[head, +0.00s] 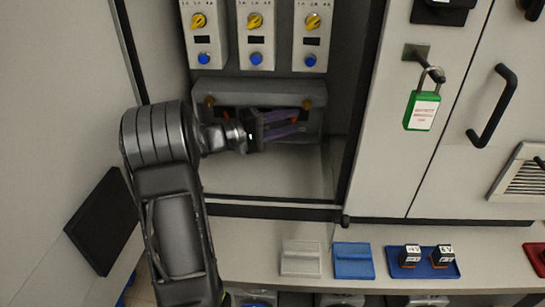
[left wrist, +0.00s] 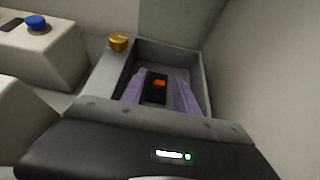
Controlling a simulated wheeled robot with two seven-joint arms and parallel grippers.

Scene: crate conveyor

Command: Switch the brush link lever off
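A shallow grey box (head: 232,89) is set low in the open cabinet bay, and it also shows in the left wrist view (left wrist: 203,73). Inside it, a black slotted piece with a small orange-red part (left wrist: 159,84) shows between my fingers; it may be the brush link lever, but its setting cannot be told. My left gripper (head: 297,122) reaches into the box from the left, its two purple-tinted fingers spread apart. In the left wrist view the fingers (left wrist: 161,92) stand on either side of the orange-red part, with no clear contact. My right gripper is out of view.
Several modules with yellow knobs (head: 255,21) and blue buttons (head: 255,58) hang above the box. A brass knob (left wrist: 119,42) sits on its edge. A green padlock (head: 422,108) hangs on the right door. Blue trays (head: 353,261) lie on the ledge below.

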